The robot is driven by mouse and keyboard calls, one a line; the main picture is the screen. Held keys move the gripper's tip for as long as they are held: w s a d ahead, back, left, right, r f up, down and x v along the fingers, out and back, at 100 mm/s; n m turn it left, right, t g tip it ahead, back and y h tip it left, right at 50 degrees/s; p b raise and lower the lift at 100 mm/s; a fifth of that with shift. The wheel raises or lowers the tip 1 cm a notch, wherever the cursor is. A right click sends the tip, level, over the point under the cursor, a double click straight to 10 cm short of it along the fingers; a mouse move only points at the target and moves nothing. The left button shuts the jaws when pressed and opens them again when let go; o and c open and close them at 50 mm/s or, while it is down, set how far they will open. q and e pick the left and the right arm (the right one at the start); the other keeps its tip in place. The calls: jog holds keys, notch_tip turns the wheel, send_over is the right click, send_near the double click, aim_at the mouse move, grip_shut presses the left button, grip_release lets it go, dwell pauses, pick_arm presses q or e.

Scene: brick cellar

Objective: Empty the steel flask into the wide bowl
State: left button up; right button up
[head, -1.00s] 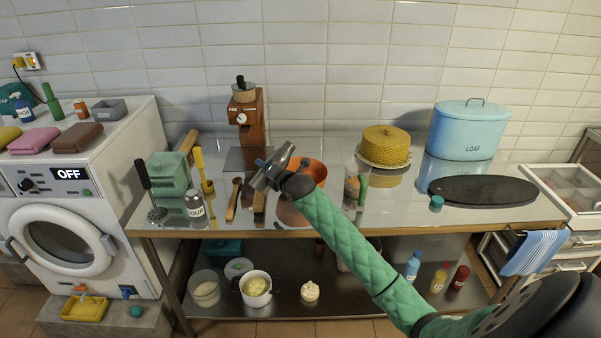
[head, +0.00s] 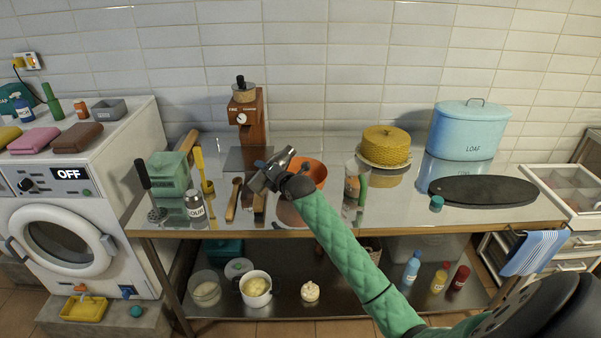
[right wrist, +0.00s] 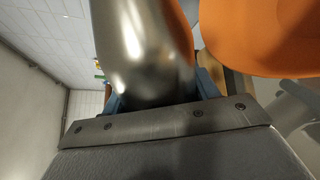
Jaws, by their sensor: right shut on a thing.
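The steel flask (head: 281,159) is shiny and grey. My right gripper (head: 264,172) is shut on it and holds it above the table, tilted, with one end up to the right and the other down to the left. The flask (right wrist: 145,45) fills the middle of the right wrist view between the fingers; I cannot tell where its mouth is. The wide bowl (head: 314,173) is orange and stands on the table just right of the flask, partly hidden by my gripper and arm. The bowl (right wrist: 262,40) is at upper right in the right wrist view. My left gripper is not in view.
On the steel table (head: 400,222), a wooden grinder (head: 252,122) stands behind the flask. A glass jar (head: 356,178) stands right of the bowl. A wooden spoon (head: 234,199), a flour shaker (head: 196,206) and a green box (head: 170,175) are at left.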

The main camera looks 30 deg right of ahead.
jog(key=shift+a+f, duration=0.1)
jog(key=shift+a, duration=0.05)
jog(key=shift+f+m, duration=0.1)
jog(key=shift+m, duration=0.2)
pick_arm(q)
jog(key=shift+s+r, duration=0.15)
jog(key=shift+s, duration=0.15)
pick_arm(e)
jog(key=shift+f, duration=0.15)
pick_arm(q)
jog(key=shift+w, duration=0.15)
pick_arm(e)
jog(key=shift+a+f+m+y, duration=0.15)
jog(key=shift+f+m+y, duration=0.15)
jog(key=shift+m, duration=0.2)
